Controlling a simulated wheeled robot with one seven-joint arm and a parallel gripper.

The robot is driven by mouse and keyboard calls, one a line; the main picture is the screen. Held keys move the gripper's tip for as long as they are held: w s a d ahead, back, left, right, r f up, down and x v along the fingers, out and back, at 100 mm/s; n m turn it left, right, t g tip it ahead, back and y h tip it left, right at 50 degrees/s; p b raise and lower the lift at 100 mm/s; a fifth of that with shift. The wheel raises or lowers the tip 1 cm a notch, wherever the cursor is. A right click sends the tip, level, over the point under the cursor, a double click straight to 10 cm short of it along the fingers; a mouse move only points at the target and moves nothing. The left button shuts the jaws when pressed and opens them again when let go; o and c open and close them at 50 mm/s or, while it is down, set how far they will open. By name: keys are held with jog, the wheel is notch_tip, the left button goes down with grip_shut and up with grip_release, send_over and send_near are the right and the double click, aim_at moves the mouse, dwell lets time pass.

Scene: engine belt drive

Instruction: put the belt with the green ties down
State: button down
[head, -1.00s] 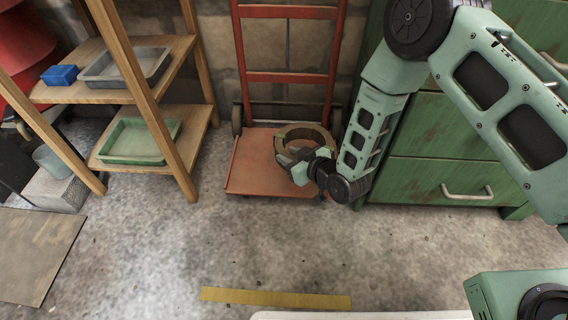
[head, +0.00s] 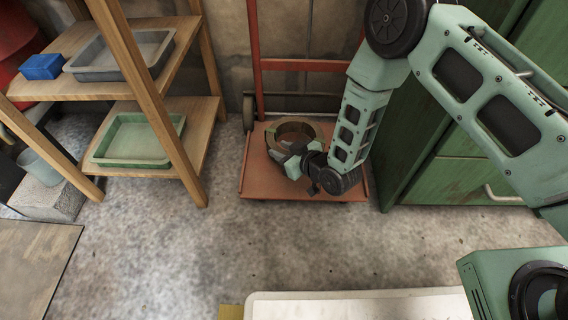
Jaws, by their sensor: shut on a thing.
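The belt (head: 294,127), a dark brown ring with what look like small green ties, is at my gripper (head: 290,155), over the plate of the red hand truck (head: 257,180). My gripper is shut on the near left side of the belt. My wrist hides part of the belt's near side, and the fingertips are too small to see clearly. I cannot tell whether the belt touches the plate.
A wooden shelf at the left holds a grey tray (head: 125,59), a blue box (head: 41,66) and, lower, a green tray (head: 115,153). A green cabinet (head: 455,160) stands at the right. The floor (head: 190,245) in front is clear. A pale surface (head: 360,305) is at the bottom edge.

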notch_tip(320, 180, down, 5)
jog(key=b, duration=0.3)
jog(key=shift+f, duration=0.2)
jog(key=c, duration=1)
grip_release()
jog(key=shift+r, duration=0.1)
